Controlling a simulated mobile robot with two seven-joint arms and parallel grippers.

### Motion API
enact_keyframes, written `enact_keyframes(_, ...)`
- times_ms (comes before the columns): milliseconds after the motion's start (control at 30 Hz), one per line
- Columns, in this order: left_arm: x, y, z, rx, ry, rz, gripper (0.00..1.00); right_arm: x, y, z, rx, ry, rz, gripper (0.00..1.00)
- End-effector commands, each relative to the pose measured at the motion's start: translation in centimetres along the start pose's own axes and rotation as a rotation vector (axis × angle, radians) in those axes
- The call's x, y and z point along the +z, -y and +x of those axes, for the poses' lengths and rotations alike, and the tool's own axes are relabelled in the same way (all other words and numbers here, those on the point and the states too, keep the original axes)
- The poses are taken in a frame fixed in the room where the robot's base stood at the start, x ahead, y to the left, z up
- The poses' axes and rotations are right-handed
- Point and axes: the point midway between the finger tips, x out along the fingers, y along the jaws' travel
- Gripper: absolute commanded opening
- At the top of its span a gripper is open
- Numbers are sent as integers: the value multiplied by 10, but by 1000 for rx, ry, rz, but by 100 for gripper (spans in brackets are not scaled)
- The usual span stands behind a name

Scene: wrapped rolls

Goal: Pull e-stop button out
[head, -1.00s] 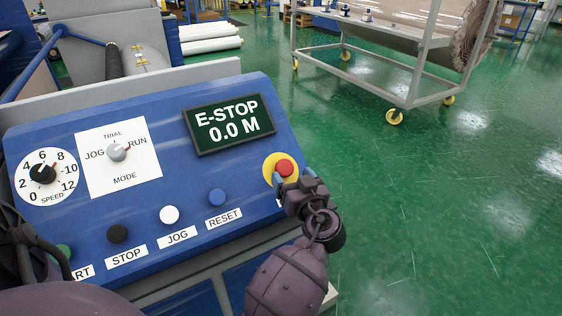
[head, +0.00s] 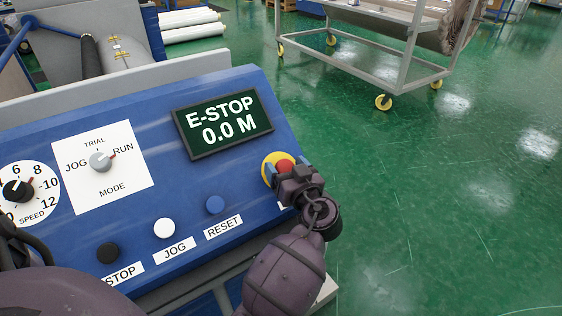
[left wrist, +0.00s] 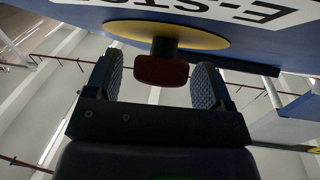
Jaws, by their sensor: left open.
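The e-stop button (head: 285,165) is a red knob on a yellow disc (head: 267,161) at the right end of the sloping blue panel. My left gripper (head: 287,168) is at the button, open, with a blue fingertip on either side of it. In the left wrist view, the dark red button head (left wrist: 162,71) on its stem lies between the two open, ridged fingers, with gaps on both sides. The yellow disc also shows there (left wrist: 190,37). The panel display (head: 222,118) reads E-STOP 0.0 M. My right gripper is not in view.
The blue panel (head: 150,235) also bears a mode knob (head: 100,161), a speed dial (head: 18,190) and black, white and blue buttons left of the gripper. A wheeled cart (head: 405,75) stands beyond. The green floor at right is clear.

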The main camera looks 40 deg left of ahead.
Motion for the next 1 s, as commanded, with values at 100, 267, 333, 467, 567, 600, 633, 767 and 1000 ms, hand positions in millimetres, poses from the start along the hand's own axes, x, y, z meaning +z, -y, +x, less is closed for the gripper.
enact_keyframes(100, 0, -1, -2, 0, 0, 0, 76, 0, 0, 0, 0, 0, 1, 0)
enact_keyframes(267, 0, -1, -3, -1, 0, 0, 76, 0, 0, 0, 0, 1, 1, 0)
enact_keyframes(333, 0, -1, -3, -1, 0, 0, 76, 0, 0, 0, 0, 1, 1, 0)
enact_keyframes(467, 0, -1, -3, -1, 0, 0, 76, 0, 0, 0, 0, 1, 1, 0)
enact_keyframes(567, 0, -1, -3, -1, 0, 0, 76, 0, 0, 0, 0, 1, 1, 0)
enact_keyframes(600, 0, -1, -3, -1, 0, 0, 71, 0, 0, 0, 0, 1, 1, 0)
enact_keyframes(633, 0, -1, -3, -1, 0, 0, 66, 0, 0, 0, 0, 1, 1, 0)
enact_keyframes(767, 0, -1, -3, -1, 0, 0, 46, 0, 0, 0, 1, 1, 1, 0)
enact_keyframes(1000, 0, -1, -3, -1, 0, 0, 10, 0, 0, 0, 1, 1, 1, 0)
